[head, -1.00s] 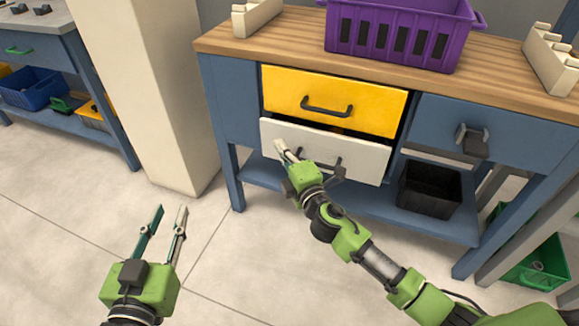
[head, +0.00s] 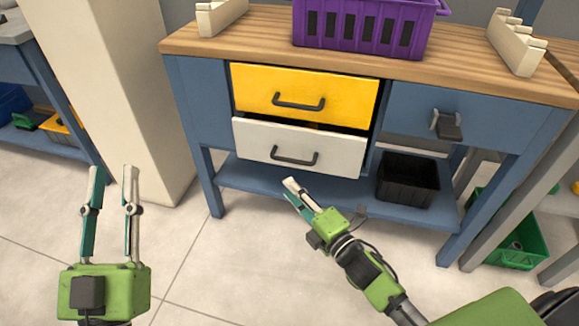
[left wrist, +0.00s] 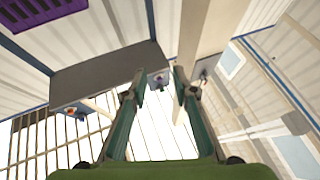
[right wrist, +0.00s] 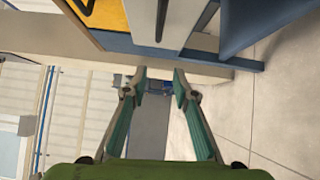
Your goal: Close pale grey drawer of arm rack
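The pale grey drawer (head: 262,143) is under the yellow drawer in the blue rack. Its front stands out a little, with a dark gap above its top edge and a brownish item just visible inside. Its dark bar handle (head: 295,158) is free. My right gripper (head: 291,190) is just below and in front of that drawer, apart from the handle; its fingers are spread and empty in the right wrist view (right wrist: 160,82). My left gripper (head: 113,172) is open and empty over the floor, left of the rack; the left wrist view (left wrist: 160,82) shows nothing between its fingers.
The yellow drawer (head: 350,98) is directly above. A purple crate (head: 372,8) stands on the wooden top (head: 235,42). A black bin (head: 408,184) sits on the lower shelf (head: 240,178), right of the drawers. A beige pillar (head: 130,70) rises left of the rack. Floor in front is clear.

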